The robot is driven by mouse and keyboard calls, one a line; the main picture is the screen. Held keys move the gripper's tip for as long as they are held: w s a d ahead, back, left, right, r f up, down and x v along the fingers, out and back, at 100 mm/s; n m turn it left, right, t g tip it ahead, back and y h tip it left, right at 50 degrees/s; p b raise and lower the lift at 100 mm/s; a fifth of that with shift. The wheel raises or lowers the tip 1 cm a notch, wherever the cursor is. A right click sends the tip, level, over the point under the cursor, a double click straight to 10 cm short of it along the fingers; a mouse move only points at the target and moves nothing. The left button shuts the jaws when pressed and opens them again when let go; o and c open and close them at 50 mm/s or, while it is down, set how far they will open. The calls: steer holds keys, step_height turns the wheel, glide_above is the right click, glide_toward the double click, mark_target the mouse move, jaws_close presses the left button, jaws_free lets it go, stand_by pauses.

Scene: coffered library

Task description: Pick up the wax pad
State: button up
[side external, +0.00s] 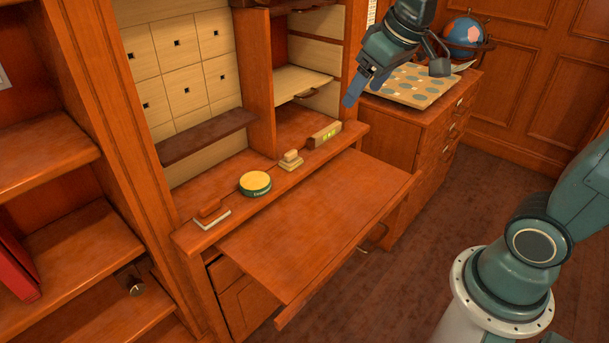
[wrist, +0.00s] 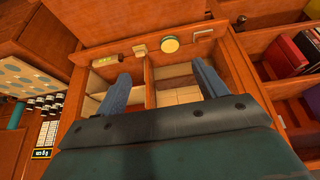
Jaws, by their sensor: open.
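My gripper (side external: 365,88) has blue fingers and hangs high at the right end of the desk, well above and apart from the tin. In the wrist view my gripper (wrist: 161,72) has its fingers spread wide with nothing between them.
The fold-down desktop (side external: 318,222) is bare. Cubbies (side external: 303,78) rise behind. A dotted board (side external: 415,85) and globe (side external: 464,37) sit on the right cabinet.

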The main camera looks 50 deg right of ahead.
steer(key=w+d+f, duration=0.3)
steer(key=w+f, duration=0.1)
steer(key=w, duration=0.4)
steer(key=w+d+f, duration=0.3)
steer(key=w, duration=0.5)
steer(key=w+d+f, duration=0.4)
steer(key=w+f, duration=0.1)
steer(key=f, duration=0.2)
steer(key=w+d+f, duration=0.4)
steer(key=w+f, duration=0.2)
steer(key=f, duration=0.1)
steer(key=shift+f+g, duration=0.3)
steer(key=shift+f, duration=0.1)
glide_above(291, 152)
steer(key=s, duration=0.2)
steer(key=shift+s+d+f, duration=0.1)
steer(key=shift+f, duration=1.9)
steer(key=shift+s+d+f, duration=0.1)
steer(key=shift+f, duration=1.85)
steer(key=shift+w, duration=0.1)
steer(key=shift+x, duration=2.6)
steer(key=shift+a, duration=0.15)
